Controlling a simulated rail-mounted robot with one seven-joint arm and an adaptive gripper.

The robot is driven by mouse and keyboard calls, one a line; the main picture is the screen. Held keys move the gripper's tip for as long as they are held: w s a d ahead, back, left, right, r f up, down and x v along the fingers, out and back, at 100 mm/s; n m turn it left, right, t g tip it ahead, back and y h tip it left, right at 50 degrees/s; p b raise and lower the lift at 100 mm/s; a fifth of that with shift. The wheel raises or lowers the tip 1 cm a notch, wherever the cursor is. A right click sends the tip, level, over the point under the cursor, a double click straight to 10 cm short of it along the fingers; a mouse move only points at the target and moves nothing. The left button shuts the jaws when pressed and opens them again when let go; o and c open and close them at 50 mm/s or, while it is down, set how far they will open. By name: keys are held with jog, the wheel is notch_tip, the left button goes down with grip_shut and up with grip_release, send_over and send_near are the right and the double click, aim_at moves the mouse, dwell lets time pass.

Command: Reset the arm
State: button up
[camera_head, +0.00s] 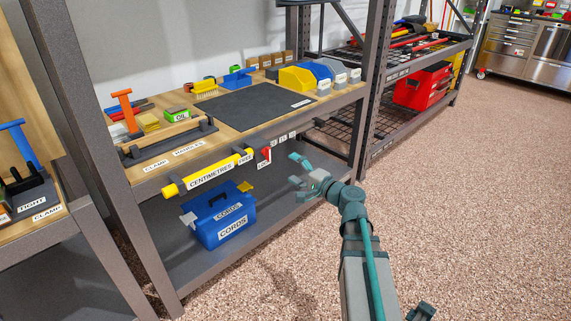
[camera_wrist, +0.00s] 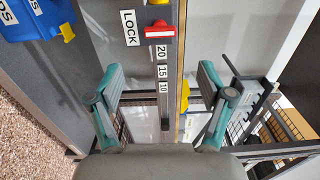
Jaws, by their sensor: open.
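My gripper (camera_head: 297,175) is in front of the workbench's right part, a little below the height of its front edge. Its teal fingers are apart with nothing between them. In the wrist view the open gripper (camera_wrist: 162,82) faces the bench front. Labels reading 20, 15 and 10 (camera_wrist: 163,72) show between the fingers. A red lock handle (camera_wrist: 160,31) with a LOCK label is just above them in that view. The red handle also shows in the head view (camera_head: 267,154), left of my gripper. No contact with the bench is visible.
A blue CORDS box (camera_head: 222,222) sits on the lower shelf, below the yellow CENTIMETRES bar (camera_head: 207,171). The wooden benchtop (camera_head: 228,125) holds a dark mat (camera_head: 254,104), bins and tools. A wire rack (camera_head: 385,66) stands behind at right. The speckled floor (camera_head: 470,200) at right is clear.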

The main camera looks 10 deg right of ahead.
jog(key=shift+s+d, duration=0.25)
jog(key=shift+s, duration=0.2)
